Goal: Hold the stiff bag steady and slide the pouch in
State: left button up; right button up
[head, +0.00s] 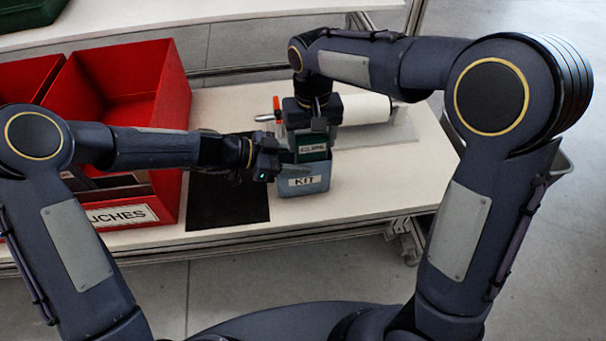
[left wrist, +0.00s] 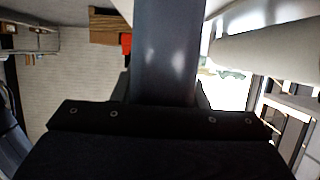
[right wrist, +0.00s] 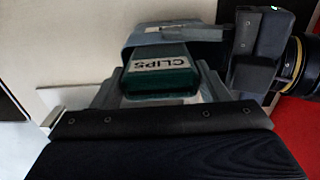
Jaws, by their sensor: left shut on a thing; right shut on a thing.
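The stiff bag (head: 304,184) is blue-grey, labelled KIT, and stands upright near the table's front edge. My left gripper (head: 270,160) is shut on its left side; the bag (left wrist: 167,50) fills the middle of the left wrist view. The pouch (head: 312,153) is dark green with a white label. My right gripper (head: 313,130) is shut on its upper part, pointing down above the bag. In the right wrist view the pouch (right wrist: 160,82) reads CLIPS and lies against the bag's mouth (right wrist: 170,36). Its lower end is hidden, so I cannot tell how deep it sits.
A red bin (head: 160,95) with a partly covered label (head: 122,214) stands at the left. A dark mat (head: 230,205) lies between bin and bag. A white roll (head: 362,109) on a holder lies behind the bag. The table at the right is clear.

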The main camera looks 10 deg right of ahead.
jog(key=shift+f, duration=1.25)
jog(key=o, duration=1.3)
jog(key=shift+o, duration=0.2)
notch_tip(320, 180, up, 12)
jog(key=shift+f, duration=0.1)
